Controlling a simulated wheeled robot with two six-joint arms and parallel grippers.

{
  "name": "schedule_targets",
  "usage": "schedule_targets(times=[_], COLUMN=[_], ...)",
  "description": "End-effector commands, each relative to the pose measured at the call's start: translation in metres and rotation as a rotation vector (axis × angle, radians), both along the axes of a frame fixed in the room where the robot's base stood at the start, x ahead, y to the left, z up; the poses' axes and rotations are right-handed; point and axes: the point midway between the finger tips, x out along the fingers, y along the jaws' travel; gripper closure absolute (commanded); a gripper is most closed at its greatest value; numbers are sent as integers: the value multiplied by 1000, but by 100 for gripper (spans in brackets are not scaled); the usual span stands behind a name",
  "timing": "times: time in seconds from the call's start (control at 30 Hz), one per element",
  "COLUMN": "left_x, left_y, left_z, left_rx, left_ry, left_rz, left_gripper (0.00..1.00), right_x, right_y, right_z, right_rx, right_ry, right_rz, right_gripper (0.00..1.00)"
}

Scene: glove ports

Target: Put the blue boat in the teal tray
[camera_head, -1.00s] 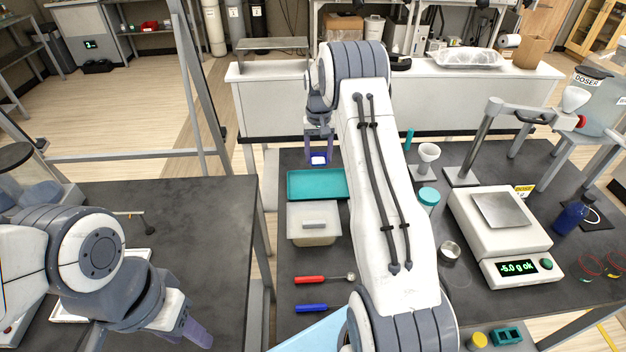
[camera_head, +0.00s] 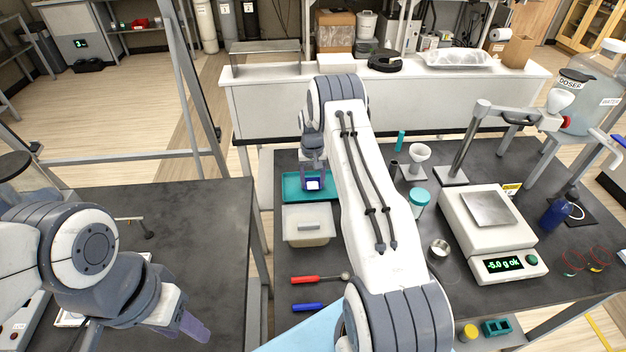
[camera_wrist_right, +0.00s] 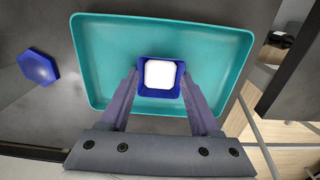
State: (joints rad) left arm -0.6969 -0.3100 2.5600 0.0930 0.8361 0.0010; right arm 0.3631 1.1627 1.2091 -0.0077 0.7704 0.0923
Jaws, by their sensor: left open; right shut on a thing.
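The blue boat (camera_wrist_right: 145,92) is a small blue square dish with a white inside, held between the fingertips of my right gripper (camera_wrist_right: 160,95). It also shows in the head view (camera_head: 313,184). The teal tray (camera_wrist_right: 100,60) is a shallow rectangle on the dark table, and in the head view (camera_head: 291,188) it lies behind the lidded box. The boat is over the tray, inside its outline in the wrist view; I cannot tell whether it touches the tray floor. My left gripper (camera_head: 195,328) is open and empty over the left table.
A lidded pale box (camera_head: 308,236) stands just in front of the tray. A blue hexagonal thing (camera_wrist_right: 37,67) lies beside the tray. A red-handled tool (camera_head: 305,280), a blue-handled one (camera_head: 308,307) and a balance (camera_head: 490,230) are further off.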

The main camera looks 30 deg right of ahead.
Motion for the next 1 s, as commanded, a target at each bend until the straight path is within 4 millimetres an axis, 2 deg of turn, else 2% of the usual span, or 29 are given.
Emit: schedule_targets(times=[0.07,0.1,0.13,0.17,0.53,0.6,0.77,1.0], left_x=[0,0,0,0,0,0,0,0], left_y=[0,0,0,0,0,0,0,0], left_z=[-4,-3,-2,-2,2,-4,-18,-37], left_rx=[0,0,0,0,0,0,0,0], left_ry=[0,0,0,0,0,0,0,0], left_rz=[0,0,0,1,0,0,2,1], left_gripper=[55,55,55,55,55,55,55,55], right_x=[0,0,0,0,0,1,1,1], right_y=[0,0,0,0,0,-1,0,0], right_z=[-4,-2,-2,-2,2,6,33,85], right_rx=[0,0,0,0,0,-1,-2,-2], right_ry=[0,0,0,0,0,-3,-6,-5], right_rz=[0,0,0,0,0,0,0,0], right_gripper=[96,26,14,7,7,7,7,7])
